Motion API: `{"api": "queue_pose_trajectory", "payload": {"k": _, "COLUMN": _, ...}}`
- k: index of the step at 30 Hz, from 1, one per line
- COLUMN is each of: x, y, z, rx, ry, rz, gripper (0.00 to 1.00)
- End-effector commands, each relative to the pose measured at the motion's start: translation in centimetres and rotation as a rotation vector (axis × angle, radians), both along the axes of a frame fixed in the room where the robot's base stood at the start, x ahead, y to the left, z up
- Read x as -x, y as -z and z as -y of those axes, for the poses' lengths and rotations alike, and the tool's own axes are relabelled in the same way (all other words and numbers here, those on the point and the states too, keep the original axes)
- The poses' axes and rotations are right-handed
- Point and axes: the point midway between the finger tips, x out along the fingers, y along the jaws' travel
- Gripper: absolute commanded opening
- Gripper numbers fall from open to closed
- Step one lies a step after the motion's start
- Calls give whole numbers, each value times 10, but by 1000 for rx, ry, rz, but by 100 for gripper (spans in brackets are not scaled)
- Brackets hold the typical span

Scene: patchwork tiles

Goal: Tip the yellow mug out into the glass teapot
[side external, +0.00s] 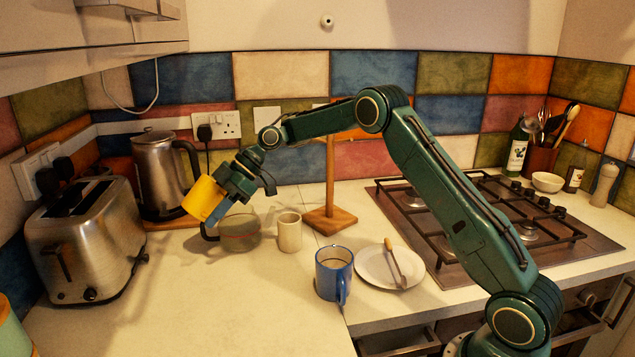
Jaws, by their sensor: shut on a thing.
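The yellow mug (203,200) is held in the air, tilted, at the left of the side external view. My gripper (229,194) is shut on it. The glass teapot (240,236) stands on the worktop just below and to the right of the mug, with a dark handle on its left side. The mug appears above the teapot's handle side. My gripper hides part of the mug, and its inside cannot be seen.
A cream cup (289,233) stands right of the teapot. A blue mug (333,275) and a white plate (372,271) are nearer the front. A steel kettle (160,175) and toaster (84,245) stand left. A wooden stand (330,190) is behind. The front-left worktop is clear.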

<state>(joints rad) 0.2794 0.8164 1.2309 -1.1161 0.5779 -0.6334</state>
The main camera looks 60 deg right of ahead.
Motion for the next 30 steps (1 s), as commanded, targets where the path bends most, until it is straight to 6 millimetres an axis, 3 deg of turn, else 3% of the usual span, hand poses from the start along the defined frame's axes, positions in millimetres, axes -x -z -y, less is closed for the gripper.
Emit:
{"api": "queue_pose_trajectory", "payload": {"k": 7, "x": 0, "y": 3, "z": 0, "rx": -150, "ry": -1, "rz": 51, "gripper": 2}}
{"api": "queue_pose_trajectory", "payload": {"k": 30, "x": 0, "y": -5, "z": -1, "rx": -235, "ry": -3, "rz": 83, "gripper": 2}}
